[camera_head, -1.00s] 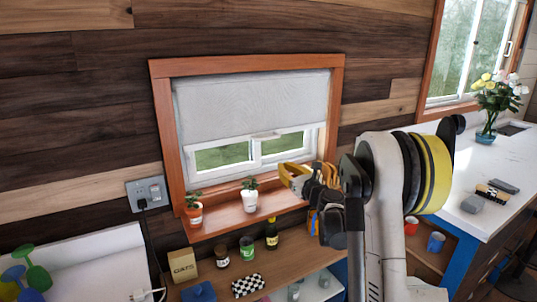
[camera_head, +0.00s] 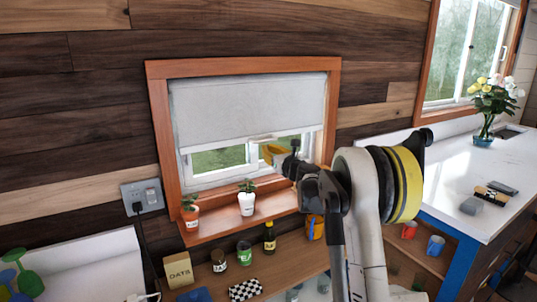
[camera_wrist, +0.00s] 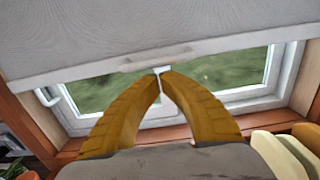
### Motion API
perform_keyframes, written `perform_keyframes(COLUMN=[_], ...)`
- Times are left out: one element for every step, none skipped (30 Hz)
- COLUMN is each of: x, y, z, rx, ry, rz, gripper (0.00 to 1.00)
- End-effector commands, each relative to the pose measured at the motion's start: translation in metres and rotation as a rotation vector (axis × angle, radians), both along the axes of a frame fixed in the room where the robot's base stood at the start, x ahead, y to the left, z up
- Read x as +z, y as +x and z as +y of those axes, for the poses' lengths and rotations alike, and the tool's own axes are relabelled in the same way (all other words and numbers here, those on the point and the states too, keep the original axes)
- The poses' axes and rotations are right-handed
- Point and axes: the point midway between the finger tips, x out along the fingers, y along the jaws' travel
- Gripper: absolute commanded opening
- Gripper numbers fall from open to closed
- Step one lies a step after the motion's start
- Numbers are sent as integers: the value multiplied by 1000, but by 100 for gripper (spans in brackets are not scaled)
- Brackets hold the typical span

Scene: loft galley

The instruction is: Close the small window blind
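The grey-white blind (camera_head: 245,108) covers the upper part of the small wood-framed window, and glass shows below its bottom edge. It also fills the top of the wrist view (camera_wrist: 150,25). A pale pull tab (camera_head: 262,138) sits at the middle of its bottom edge; the wrist view shows this tab (camera_wrist: 157,60) too. My gripper (camera_head: 267,150) is in front of the window, just below the tab, partly hidden by my arm. In the wrist view its yellow fingers (camera_wrist: 162,73) come together at the tips. Contact with the tab cannot be told.
Two potted plants, one orange (camera_head: 190,216) and one white (camera_head: 247,202), stand on the sill at left. A shelf (camera_head: 205,268) below holds a box, jars and a bottle. A white counter (camera_head: 470,165) with a flower vase (camera_head: 487,115) is at right.

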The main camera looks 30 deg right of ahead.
Motion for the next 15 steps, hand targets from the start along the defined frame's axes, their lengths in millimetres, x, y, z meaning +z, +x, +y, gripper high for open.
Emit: perform_keyframes(x=[0,0,0,0,0,1,2,4,8,11,16,23,29,36,46], y=[0,0,0,0,0,0,0,0,0,0,0,0,0,0,0], z=[0,0,0,0,0,0,0,0,0,0,0,0,0,0,0], rx=[0,0,0,0,0,0,0,0,0,0,0,0,0,0,0], ry=[0,0,0,0,0,0,0,0,0,0,0,0,0,0,1], rz=[0,0,0,0,0,0,0,0,0,0,0,0,0,0,0], gripper=[0,0,0,0,0,0,0,0,0,0,0,0,0,0,0])
